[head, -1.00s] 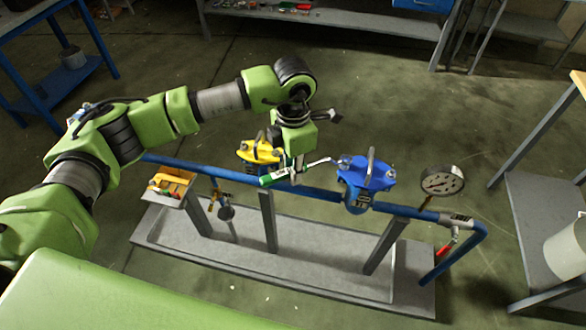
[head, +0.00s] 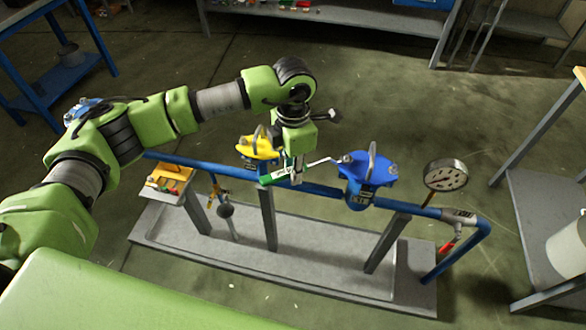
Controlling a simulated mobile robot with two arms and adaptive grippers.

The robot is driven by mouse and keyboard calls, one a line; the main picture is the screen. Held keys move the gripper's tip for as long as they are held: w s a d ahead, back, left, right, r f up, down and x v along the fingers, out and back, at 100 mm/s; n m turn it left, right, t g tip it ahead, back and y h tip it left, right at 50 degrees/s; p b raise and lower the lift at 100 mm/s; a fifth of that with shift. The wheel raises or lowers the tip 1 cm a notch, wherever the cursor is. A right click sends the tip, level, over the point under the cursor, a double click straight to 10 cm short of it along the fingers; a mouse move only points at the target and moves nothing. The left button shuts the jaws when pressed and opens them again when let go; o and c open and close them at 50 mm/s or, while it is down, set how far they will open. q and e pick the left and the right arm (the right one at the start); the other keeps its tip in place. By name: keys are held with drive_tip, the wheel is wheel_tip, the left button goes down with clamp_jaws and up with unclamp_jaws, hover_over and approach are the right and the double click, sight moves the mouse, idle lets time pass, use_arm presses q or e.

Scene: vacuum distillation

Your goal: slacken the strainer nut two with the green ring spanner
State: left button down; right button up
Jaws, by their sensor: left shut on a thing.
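My left gripper (head: 293,168) is shut on the green ring spanner (head: 274,178) by its green handle. The spanner's bare metal shank points right, toward the left edge of the blue strainer (head: 370,170). Its ring end is at or close beside a small nut (head: 346,158) on that lid edge; I cannot tell whether it sits around the nut. The blue lid has an upright bar handle. No number shows on the nuts. My right gripper is not in view.
A blue pipe (head: 405,207) on grey posts carries both strainers, above a grey drip tray (head: 215,247). A pressure gauge (head: 446,175) and a red-handled valve (head: 449,244) are at the right.

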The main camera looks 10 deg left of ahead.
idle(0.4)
use_arm(q)
drive_tip(key=shift+s+d+n, duration=1.1)
drive_tip(key=shift+n, duration=0.1)
drive_tip(key=shift+p, duration=0.3)
drive_tip(key=shift+s+d+n, duration=0.45)
drive_tip(key=shift+d+n, duration=0.15)
drive_tip(key=shift+s+d+n, duration=0.4)
drive_tip(key=shift+d+n, duration=0.2)
drive_tip(key=shift+s+d+n, duration=0.3)
drive_tip(key=shift+d+n, duration=0.25)
drive_tip(key=shift+d, duration=0.15)
drive_tip(key=shift+s+d+n, duration=0.25)
drive_tip(key=shift+d+n, duration=0.3)
drive_tip(key=shift+d, duration=0.15)
